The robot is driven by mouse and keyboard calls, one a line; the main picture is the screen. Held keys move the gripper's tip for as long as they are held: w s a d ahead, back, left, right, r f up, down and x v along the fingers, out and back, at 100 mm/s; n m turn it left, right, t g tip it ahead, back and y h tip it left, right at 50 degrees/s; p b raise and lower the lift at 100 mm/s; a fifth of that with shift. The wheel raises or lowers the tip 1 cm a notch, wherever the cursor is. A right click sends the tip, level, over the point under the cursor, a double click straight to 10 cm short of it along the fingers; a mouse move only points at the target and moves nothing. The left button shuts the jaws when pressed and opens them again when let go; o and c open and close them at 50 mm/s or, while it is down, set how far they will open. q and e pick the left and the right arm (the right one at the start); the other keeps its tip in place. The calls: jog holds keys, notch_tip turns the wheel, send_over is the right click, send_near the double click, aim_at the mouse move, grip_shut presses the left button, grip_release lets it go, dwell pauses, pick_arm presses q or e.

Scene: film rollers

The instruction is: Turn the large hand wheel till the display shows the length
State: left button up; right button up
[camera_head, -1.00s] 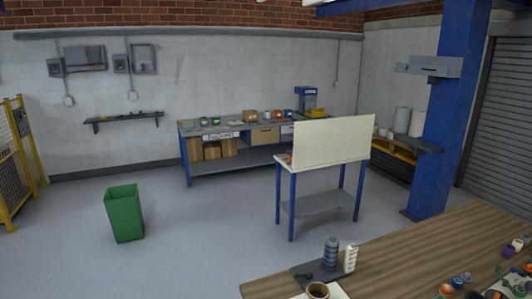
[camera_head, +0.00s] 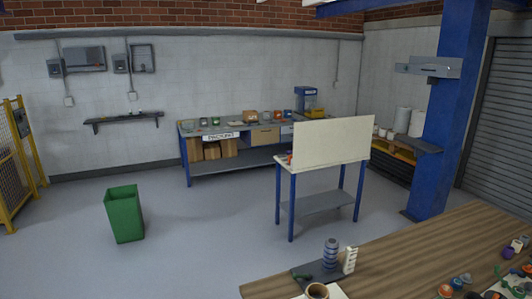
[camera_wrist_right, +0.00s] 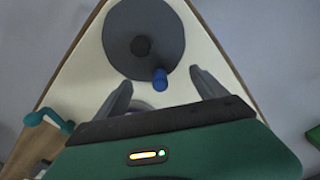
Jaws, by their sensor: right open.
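In the right wrist view, a large dark grey round wheel (camera_wrist_right: 143,38) with a darker hub sits on a cream panel (camera_wrist_right: 215,65). A short blue handle (camera_wrist_right: 160,79) stands out at the wheel's lower edge. My right gripper (camera_wrist_right: 160,82) is open and empty, with one finger on each side of the handle and clear space to both. I cannot tell how far the fingertips are from the handle in depth. No display with a length can be made out. The wheel cannot be made out in the head view, and my left gripper is not in view.
A teal crank (camera_wrist_right: 47,120) is left of my right gripper. In the head view, a wooden table (camera_head: 400,265) holds several small items. A white board (camera_head: 330,142) stands on a blue-legged stand, with a green bin (camera_head: 123,215) to its left. The floor between is clear.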

jog(key=shift+r+p, duration=2.1)
jog(key=shift+r, duration=0.95)
jog(key=s+a+r+n+t+b, duration=0.1)
jog(key=s+a+r+t+b, duration=0.1)
jog(key=s+r+b, duration=0.7)
jog(key=shift+s+a+r+n+t+b, duration=0.3)
jog(key=shift+s+a+b, duration=0.05)
jog(key=shift+s+b, duration=0.7)
jog(key=shift+s, duration=0.15)
